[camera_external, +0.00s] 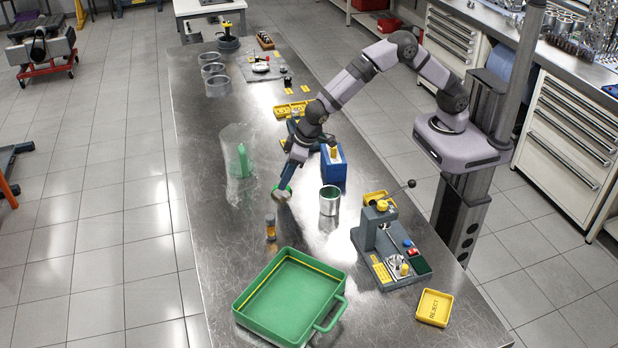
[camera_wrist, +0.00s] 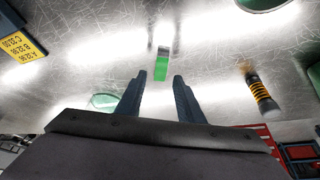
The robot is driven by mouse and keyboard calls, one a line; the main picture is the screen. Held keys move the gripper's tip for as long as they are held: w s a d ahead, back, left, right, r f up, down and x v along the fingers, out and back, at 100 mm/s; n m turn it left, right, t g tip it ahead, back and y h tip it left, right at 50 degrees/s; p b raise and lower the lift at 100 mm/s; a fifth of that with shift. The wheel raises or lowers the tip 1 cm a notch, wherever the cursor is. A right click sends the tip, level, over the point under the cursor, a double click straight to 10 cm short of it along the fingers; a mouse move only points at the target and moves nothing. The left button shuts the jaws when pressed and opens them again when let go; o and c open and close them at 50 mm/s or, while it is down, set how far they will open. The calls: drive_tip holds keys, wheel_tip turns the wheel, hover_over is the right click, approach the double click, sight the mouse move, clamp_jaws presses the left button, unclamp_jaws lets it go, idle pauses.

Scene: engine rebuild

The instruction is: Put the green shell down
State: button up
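The green shell (camera_wrist: 161,70) shows in the wrist view as a small green strip with a grey-white upper end. It lies in line with the gap between my fingertips, with bare table showing on both sides of it. My gripper (camera_wrist: 160,80) has its two dark fingers apart, and neither visibly touches the shell. In the external view my gripper (camera_external: 285,183) reaches low over the middle of the steel table, with a small green and pale piece (camera_external: 283,193) at its tip. Whether the shell rests on the table is hard to tell.
A metal cup (camera_external: 329,201) and a blue block (camera_external: 334,168) stand right of my gripper. A green tray (camera_external: 243,307) and grey press (camera_external: 369,236) are nearer the camera. A clear greenish form (camera_external: 240,160) is left.

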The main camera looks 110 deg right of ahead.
drive_tip(key=b+v, duration=0.2)
drive_tip(key=v, duration=0.8)
drive_tip(key=shift+s, duration=0.1)
drive_tip(key=s+f+n+g, duration=0.1)
drive_tip(key=s+f, duration=0.1)
drive_tip(key=s, duration=0.8)
drive_tip(key=s+f+n+g+y, duration=0.1)
drive_tip(key=s+f+n, duration=0.1)
drive_tip(key=s, duration=0.8)
drive_tip(key=s+f+n+g, duration=0.1)
drive_tip(key=s+f, duration=0.3)
drive_tip(key=s, duration=0.6)
drive_tip(key=shift+s+g+y, duration=0.4)
drive_tip(key=shift+g, duration=0.2)
